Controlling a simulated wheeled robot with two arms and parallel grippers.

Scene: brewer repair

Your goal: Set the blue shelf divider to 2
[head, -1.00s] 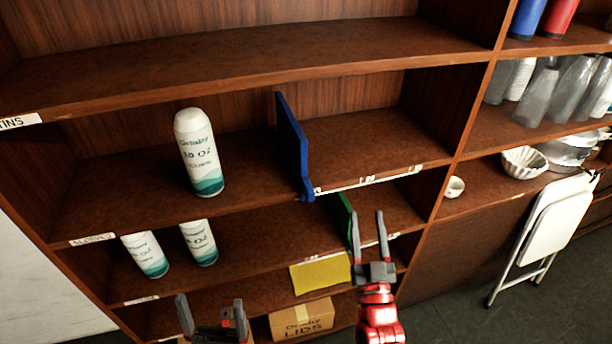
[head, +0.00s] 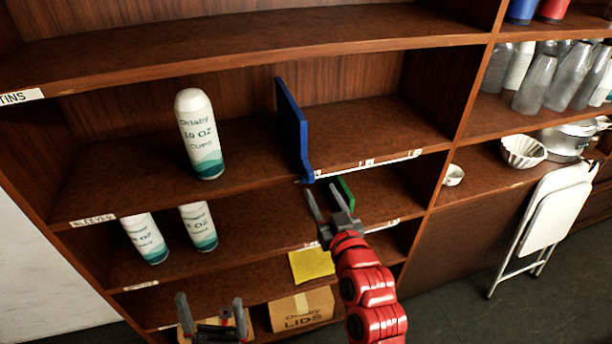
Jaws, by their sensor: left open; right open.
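The blue shelf divider (head: 292,130) stands upright on the middle shelf, at the left end of a white label strip (head: 368,164) on that shelf's front edge. Small marks on the strip are too blurred to read. My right gripper (head: 328,194) is open and empty, just below and in front of the divider's lower front end, apart from it as far as I can tell. It partly hides a green divider (head: 345,192) on the shelf below. My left gripper (head: 211,304) is open and empty, low in front of the bottom shelves.
A white cup sleeve (head: 200,135) stands left of the blue divider. Two more sleeves (head: 145,238) stand one shelf lower. A yellow item (head: 312,264) and a lids box (head: 302,309) sit lower down. The middle shelf right of the divider is clear.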

